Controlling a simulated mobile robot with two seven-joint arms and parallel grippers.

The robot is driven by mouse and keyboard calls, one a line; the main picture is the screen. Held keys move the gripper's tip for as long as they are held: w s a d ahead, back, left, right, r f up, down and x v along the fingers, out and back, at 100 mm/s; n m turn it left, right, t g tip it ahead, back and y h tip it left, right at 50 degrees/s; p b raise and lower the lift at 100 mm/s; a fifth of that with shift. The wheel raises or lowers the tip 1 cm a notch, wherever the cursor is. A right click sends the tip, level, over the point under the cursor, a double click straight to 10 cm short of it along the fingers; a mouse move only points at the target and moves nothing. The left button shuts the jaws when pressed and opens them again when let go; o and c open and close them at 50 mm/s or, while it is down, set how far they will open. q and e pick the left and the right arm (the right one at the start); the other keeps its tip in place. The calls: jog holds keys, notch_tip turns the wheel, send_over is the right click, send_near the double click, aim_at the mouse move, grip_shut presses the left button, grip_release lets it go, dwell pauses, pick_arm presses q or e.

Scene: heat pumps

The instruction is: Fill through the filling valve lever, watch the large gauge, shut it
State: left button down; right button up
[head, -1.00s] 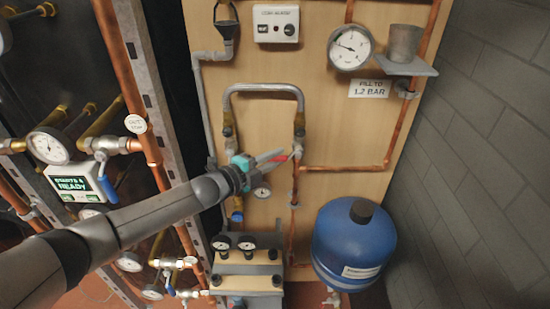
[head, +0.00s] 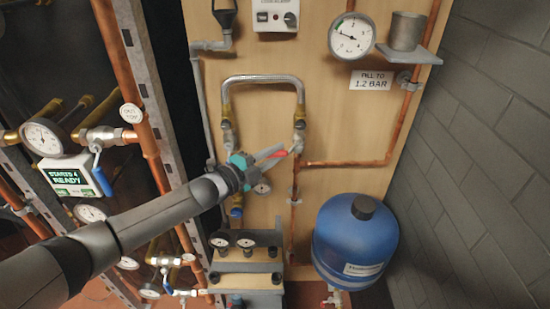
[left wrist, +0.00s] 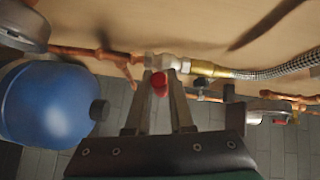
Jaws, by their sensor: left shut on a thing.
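The filling valve (head: 298,142) sits at the right lower end of the looped hose on the wooden panel. Its red lever (head: 278,154) lies between the fingers of my left gripper (head: 272,157), which is shut on it. In the left wrist view the lever's red end (left wrist: 158,82) shows between the two fingers (left wrist: 159,100), just below the silver valve body (left wrist: 163,62). The large gauge (head: 352,36) is at upper right, its needle pointing to the left side of the dial. My right gripper is in neither view.
A sign (head: 371,81) under the gauge reads "FILL TO 1.2 BAR". A grey cup (head: 406,31) stands on a shelf beside the gauge. A blue vessel (head: 355,243) is at lower right. Copper pipes and a metal frame (head: 150,90) stand at left.

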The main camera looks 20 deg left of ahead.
pick_arm(q)
jog(key=shift+w+d+f+n+t+h+b, duration=0.15)
jog(key=shift+f+n+t+b, duration=0.55)
jog(key=shift+b, duration=0.95)
jog(key=shift+s+d+f+n+t+h+b, duration=0.1)
jog(key=shift+d+f+n+t+h+b, duration=0.25)
jog(key=shift+n+t+b, duration=0.9)
jog(key=shift+w+d+f+n+t+h+b, duration=0.1)
jog(key=shift+f+n+t+b, duration=0.35)
jog(key=shift+b, duration=1.6)
jog(key=shift+f, duration=0.1)
jog(key=c, duration=0.8)
grip_release()
jog(key=p+v, duration=0.1)
jog(key=v, duration=1.4)
jog(key=shift+r, duration=0.2)
jog(key=shift+a, duration=0.15)
